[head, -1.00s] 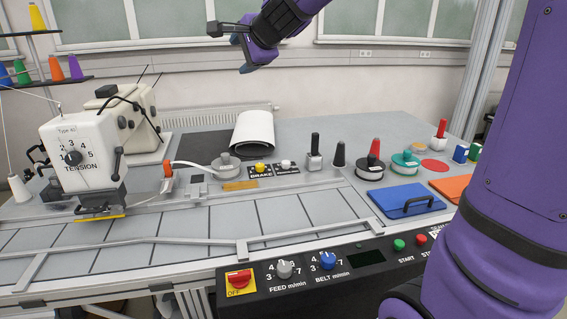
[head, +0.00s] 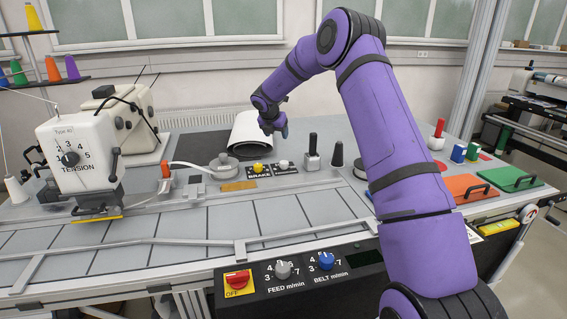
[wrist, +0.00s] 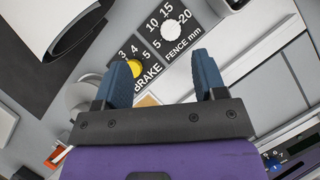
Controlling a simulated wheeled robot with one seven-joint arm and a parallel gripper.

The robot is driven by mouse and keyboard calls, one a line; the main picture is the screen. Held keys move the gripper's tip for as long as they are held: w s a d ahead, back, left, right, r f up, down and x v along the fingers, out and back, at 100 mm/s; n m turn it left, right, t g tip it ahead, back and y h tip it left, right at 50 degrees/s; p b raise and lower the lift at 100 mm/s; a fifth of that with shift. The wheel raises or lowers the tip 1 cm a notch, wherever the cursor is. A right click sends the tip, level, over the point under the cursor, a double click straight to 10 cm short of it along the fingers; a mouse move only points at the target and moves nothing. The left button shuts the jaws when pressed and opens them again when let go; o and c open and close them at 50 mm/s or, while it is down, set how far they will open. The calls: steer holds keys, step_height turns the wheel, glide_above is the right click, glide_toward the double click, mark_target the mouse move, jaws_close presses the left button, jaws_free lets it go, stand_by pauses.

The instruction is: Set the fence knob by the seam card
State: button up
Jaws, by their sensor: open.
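The fence knob (wrist: 171,32) is white and sits on a black plate marked 5, 10, 15, 20 and FENCE mm. In the head view the fence knob (head: 284,164) is right of the yellow brake knob (head: 258,168). Its setting cannot be read. My gripper (wrist: 163,76) is open and empty, its blue fingers apart, with both knobs beyond the fingertips in the wrist view. In the head view my gripper (head: 274,127) is above and behind the knobs, touching neither. I cannot make out a seam card for certain; a pale label (head: 495,227) at the table's right front is too small to read.
A white roll (head: 245,132) lies behind the knobs. A black-handled block (head: 312,155) and a dark cone (head: 338,155) stand to their right. The sewing machine (head: 75,160) is at left. The grey belt (head: 210,222) in front is clear.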

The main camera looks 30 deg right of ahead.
steer(key=m+g, duration=0.1)
steer(key=m, duration=0.1)
glide_toward(284, 162)
steer(key=shift+y, duration=0.4)
steer(key=x, duration=0.9)
steer(key=shift+w+d+f, duration=0.1)
steer(key=shift+d+f, duration=0.05)
steer(key=shift+d, duration=0.25)
steer(key=c, duration=0.9)
